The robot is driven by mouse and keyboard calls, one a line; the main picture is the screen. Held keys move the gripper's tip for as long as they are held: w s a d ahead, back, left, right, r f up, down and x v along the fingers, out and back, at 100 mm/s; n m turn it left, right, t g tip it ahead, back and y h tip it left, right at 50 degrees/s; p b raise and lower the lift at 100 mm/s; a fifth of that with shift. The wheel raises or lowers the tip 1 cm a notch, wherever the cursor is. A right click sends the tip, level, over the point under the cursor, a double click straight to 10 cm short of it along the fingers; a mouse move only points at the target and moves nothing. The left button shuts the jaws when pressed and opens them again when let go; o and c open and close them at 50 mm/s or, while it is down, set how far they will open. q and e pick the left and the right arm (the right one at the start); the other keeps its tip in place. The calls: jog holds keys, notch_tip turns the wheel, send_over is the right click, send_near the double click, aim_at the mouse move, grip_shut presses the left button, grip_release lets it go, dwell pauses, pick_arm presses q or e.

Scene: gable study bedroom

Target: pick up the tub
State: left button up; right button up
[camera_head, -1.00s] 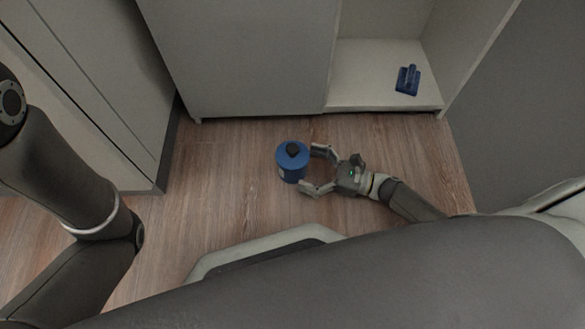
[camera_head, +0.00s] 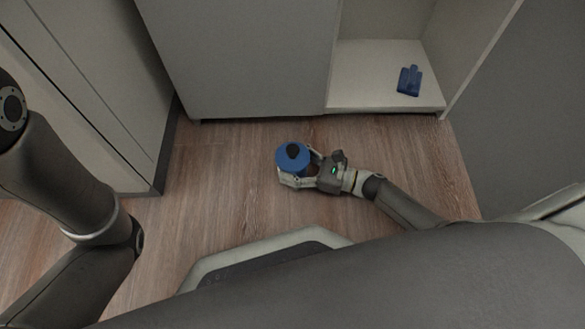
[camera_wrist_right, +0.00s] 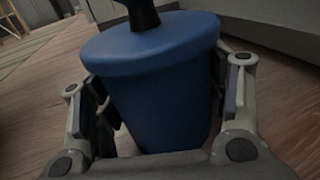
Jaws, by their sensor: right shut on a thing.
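The blue tub (camera_head: 291,155) with a black knob on its lid stands upright on the wooden floor in front of the cabinet. My right gripper (camera_head: 298,176) is shut on it from the right side. In the right wrist view the tub (camera_wrist_right: 160,85) fills the middle, with a finger of the gripper (camera_wrist_right: 165,110) pressed to each side of its body. The tub's underside is hidden. My left arm shows at the left edge of the head view, but its gripper is out of the picture.
An open cabinet shelf (camera_head: 365,92) at the back right holds a small blue object (camera_head: 410,82). Closed cabinet fronts stand behind and to the left of the tub. The wooden floor (camera_head: 225,190) left of the tub is clear.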

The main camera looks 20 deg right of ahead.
jog(key=c, duration=0.3)
jog(key=shift+r, duration=0.15)
